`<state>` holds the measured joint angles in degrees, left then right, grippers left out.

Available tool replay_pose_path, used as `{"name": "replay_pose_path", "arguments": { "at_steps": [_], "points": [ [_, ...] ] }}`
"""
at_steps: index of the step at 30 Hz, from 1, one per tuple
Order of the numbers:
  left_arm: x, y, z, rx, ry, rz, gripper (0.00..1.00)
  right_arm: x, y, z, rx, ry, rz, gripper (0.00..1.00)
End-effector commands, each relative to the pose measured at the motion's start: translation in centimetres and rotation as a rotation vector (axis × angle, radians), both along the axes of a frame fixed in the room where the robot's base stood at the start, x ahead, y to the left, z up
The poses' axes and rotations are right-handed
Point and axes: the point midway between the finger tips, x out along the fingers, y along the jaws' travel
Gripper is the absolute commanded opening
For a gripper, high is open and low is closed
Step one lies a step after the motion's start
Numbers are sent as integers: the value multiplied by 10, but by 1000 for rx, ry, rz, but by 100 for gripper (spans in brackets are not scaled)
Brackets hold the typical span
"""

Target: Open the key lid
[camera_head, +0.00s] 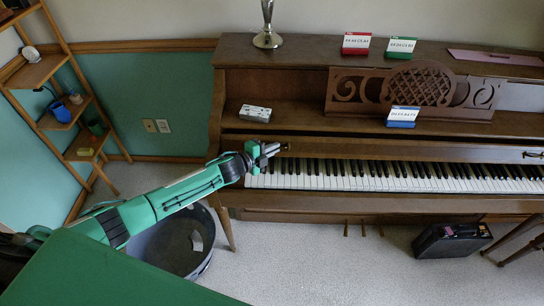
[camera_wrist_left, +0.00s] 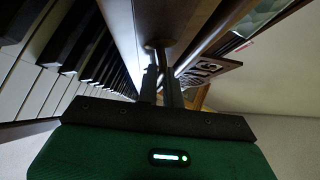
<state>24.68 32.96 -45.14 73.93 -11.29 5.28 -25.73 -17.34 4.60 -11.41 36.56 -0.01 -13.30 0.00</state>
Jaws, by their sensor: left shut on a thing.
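The upright piano (camera_head: 240,90) stands against the wall with its white and black keys (camera_head: 400,180) in view. The key lid (camera_head: 420,152) shows as a brown strip along the back of the keys, with a small dark knob (camera_head: 533,154) at its right end. My left gripper (camera_head: 281,148) is at the lid's left end, above the leftmost keys. In the left wrist view its two fingers (camera_wrist_left: 160,72) are shut on the lid's left knob (camera_wrist_left: 158,44). In the head view the gripper hides this knob. My right gripper is not in view.
A grey box (camera_head: 255,113) and a blue-and-white card (camera_head: 403,117) rest above the lid. Red (camera_head: 356,43) and green (camera_head: 400,47) cards and a metal vase (camera_head: 267,30) stand on top. A dark bin (camera_head: 170,245) is below my left arm.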

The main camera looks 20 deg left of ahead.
Motion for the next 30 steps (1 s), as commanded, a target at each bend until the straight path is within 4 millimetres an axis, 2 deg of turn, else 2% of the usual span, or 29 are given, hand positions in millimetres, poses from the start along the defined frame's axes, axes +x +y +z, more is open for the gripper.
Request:
{"name": "replay_pose_path", "arguments": {
  "at_steps": [9, 24, 25, 28, 30],
  "points": [
    [25, 7, 2, -1, -2, -1, 0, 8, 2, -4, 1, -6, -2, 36],
    [29, 8, 4, -2, -4, -1, 0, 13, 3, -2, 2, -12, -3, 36],
    [29, 7, 4, -2, -4, -1, 9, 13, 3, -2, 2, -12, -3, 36],
    [29, 8, 4, -2, -4, -1, 29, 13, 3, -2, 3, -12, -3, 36],
    [29, 7, 4, -2, -3, -1, 29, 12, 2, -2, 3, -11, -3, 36]
  ]
}}
